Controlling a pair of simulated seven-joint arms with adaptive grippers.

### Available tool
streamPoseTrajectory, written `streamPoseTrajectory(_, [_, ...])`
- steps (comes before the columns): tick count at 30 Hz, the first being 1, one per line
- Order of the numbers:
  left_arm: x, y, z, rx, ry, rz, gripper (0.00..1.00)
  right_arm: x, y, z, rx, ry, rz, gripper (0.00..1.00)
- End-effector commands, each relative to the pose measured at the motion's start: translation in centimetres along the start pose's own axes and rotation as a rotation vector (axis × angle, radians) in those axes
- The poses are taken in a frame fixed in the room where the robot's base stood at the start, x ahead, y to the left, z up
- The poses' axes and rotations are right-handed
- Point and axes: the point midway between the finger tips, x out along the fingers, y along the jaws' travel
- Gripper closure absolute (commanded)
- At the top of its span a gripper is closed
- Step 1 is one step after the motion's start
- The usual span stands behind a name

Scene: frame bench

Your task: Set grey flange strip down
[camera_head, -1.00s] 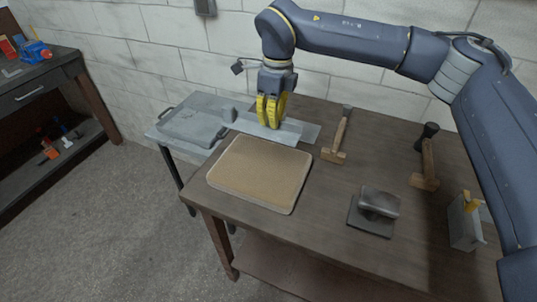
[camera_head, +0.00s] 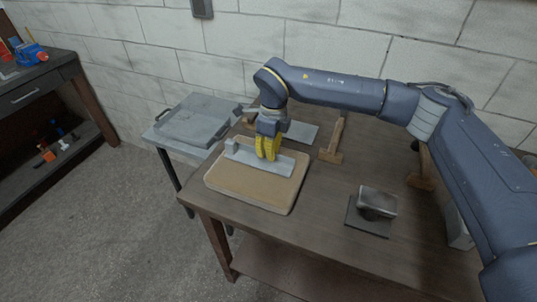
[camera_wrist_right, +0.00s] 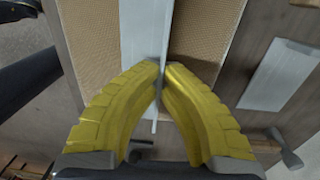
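The grey flange strip (camera_head: 246,157) is a long flat metal piece with a thin upright flange and a small block at its left end. It lies across the back part of the tan pad (camera_head: 245,190), on or just above it; I cannot tell if it touches. My right gripper (camera_head: 268,154) has yellow fingers pointing down, closed on the upright flange. In the right wrist view the fingertips (camera_wrist_right: 161,80) pinch the flange, with the strip (camera_wrist_right: 138,35) running between two parts of the pad (camera_wrist_right: 205,30). My left gripper is out of view.
Behind the pad lies a flat grey plate (camera_head: 304,132). A metal block on a dark plate (camera_head: 378,202) sits front right. A grey tray (camera_head: 194,121) is on the side table at left. The pad's front part is bare.

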Motion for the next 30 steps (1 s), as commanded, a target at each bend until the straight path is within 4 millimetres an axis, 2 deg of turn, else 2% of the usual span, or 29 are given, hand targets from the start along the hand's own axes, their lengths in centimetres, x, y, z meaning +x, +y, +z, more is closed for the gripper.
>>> streamPoseTrajectory(3, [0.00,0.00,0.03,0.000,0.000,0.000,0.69,0.92,-0.01,-0.03,0.000,-0.001,0.000,1.00])
streamPoseTrajectory(15, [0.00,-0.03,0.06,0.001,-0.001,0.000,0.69,1.27,-0.04,-0.07,-0.001,0.000,0.000,1.00])
streamPoseTrajectory(21, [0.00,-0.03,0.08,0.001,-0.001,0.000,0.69,1.25,-0.03,-0.08,0.000,0.000,0.000,0.74])
streamPoseTrajectory(30, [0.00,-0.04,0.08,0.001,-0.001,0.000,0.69,1.10,-0.03,-0.06,0.000,0.000,0.000,0.73])
